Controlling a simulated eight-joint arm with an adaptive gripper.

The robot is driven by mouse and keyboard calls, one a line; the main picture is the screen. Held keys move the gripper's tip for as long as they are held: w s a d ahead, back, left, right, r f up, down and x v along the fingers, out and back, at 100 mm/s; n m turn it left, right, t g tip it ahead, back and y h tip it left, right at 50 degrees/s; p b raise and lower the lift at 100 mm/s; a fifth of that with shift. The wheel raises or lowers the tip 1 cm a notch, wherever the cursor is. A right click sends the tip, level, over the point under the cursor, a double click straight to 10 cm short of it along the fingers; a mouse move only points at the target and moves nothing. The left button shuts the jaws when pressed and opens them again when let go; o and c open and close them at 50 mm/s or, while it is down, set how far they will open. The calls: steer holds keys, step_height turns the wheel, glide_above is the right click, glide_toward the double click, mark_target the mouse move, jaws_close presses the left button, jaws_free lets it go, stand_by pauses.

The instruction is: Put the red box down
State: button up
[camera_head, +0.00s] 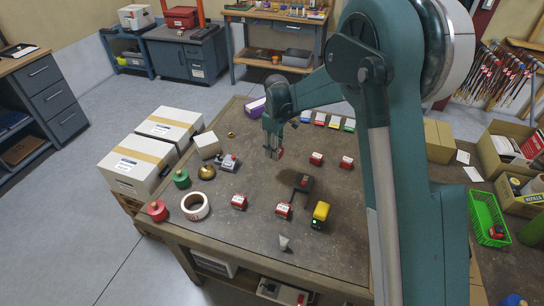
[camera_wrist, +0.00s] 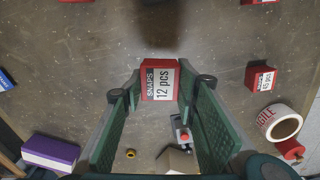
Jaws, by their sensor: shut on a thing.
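My gripper (camera_wrist: 158,92) is shut on a red box (camera_wrist: 159,81) with a white label reading "SNAPS 12 pcs". The box sits between the fingertips in the wrist view. I cannot tell whether the box touches the bench top. Similar red boxes stand on the bench, two to the right (camera_head: 316,158) (camera_head: 346,162) and two nearer the front (camera_head: 239,202) (camera_head: 283,210).
A tape roll (camera_head: 196,206), a red spool (camera_head: 157,210) and a green spool (camera_head: 181,178) stand along the left edge. A black tool (camera_head: 302,185) and a yellow device (camera_head: 320,214) lie right of centre. White cartons (camera_head: 140,165) stand left of the bench.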

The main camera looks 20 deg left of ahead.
steer(key=shift+s, duration=0.15)
steer(key=s+a+n, duration=0.1)
steer(key=s+a, duration=0.1)
steer(key=s, duration=1.4)
steer(key=n+b, duration=0.1)
glide_above(250, 237)
steer(key=shift+r, duration=0.15)
steer(key=shift+f+b, duration=0.7)
steer(key=shift+f, duration=2.45)
steer(key=shift+f, duration=0.15)
steer(key=shift+f+b, duration=0.3)
steer(key=shift+f, duration=1.4)
steer(key=shift+f, duration=0.2)
